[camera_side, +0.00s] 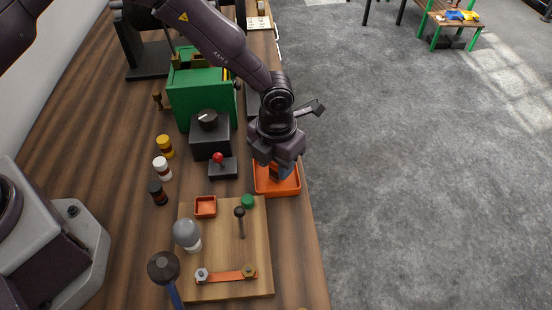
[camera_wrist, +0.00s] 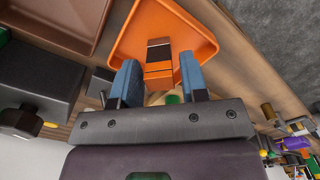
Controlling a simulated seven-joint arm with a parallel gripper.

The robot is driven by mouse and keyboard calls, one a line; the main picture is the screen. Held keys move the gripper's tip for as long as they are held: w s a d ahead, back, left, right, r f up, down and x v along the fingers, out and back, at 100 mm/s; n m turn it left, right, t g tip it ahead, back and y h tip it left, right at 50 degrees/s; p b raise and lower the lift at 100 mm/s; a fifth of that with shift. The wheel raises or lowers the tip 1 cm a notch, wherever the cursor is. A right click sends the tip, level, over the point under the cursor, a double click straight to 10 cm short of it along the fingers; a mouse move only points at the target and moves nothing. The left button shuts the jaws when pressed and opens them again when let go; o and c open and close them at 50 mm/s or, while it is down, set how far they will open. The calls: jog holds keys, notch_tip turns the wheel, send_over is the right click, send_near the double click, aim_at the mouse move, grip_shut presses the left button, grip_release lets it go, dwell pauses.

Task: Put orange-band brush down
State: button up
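The orange-band brush (camera_wrist: 158,53), a small dark block with an orange band, shows between my fingertips in the wrist view, over the floor of the orange tray (camera_wrist: 190,32). My gripper (camera_wrist: 159,68) has blue fingers spread on either side of the brush. A gap shows on the right side of the brush; on the left the finger is very close, and I cannot tell if it touches. In the side view my gripper (camera_side: 284,171) points down into the orange tray (camera_side: 262,190). The brush is hidden there.
A wooden board (camera_side: 222,236) with a bulb (camera_side: 187,233), a small orange dish (camera_side: 205,206) and a strip with bolts lies in front of the tray. A red-knobbed switch box (camera_side: 222,167) and a green machine (camera_side: 200,95) stand left. The table edge is close on the right.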

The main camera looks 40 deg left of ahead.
jog(key=shift+o, duration=0.5)
jog(key=shift+r, duration=0.1)
notch_tip(320, 180, up, 12)
jog(key=shift+r, duration=0.1)
